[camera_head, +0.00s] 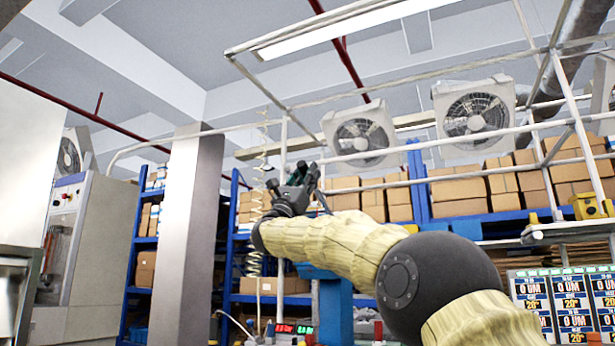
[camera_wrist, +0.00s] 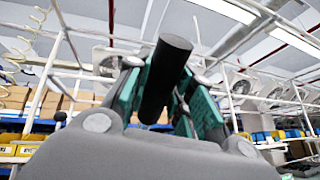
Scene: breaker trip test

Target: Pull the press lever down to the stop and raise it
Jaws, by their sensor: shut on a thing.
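The press lever's black round handle (camera_wrist: 166,66) stands up between the green-padded fingers of my gripper (camera_wrist: 172,104) in the wrist view. The fingers are shut on it from both sides, and its upper end sticks out past them. In the head view my gripper (camera_head: 300,180) is raised, at the end of my yellow-sleeved arm. The lever is too small and dark there to tell apart from the fingers. A blue press column (camera_head: 336,308) shows below my arm. The rest of the press and the lever's pivot are hidden or out of frame.
A coiled cable (camera_head: 262,150) hangs just left of my gripper. A white pipe frame (camera_head: 420,146) spans behind and above. Blue shelves with cardboard boxes (camera_head: 458,190) stand at the back. A grey pillar (camera_head: 188,230) and a cabinet (camera_head: 90,240) stand at left.

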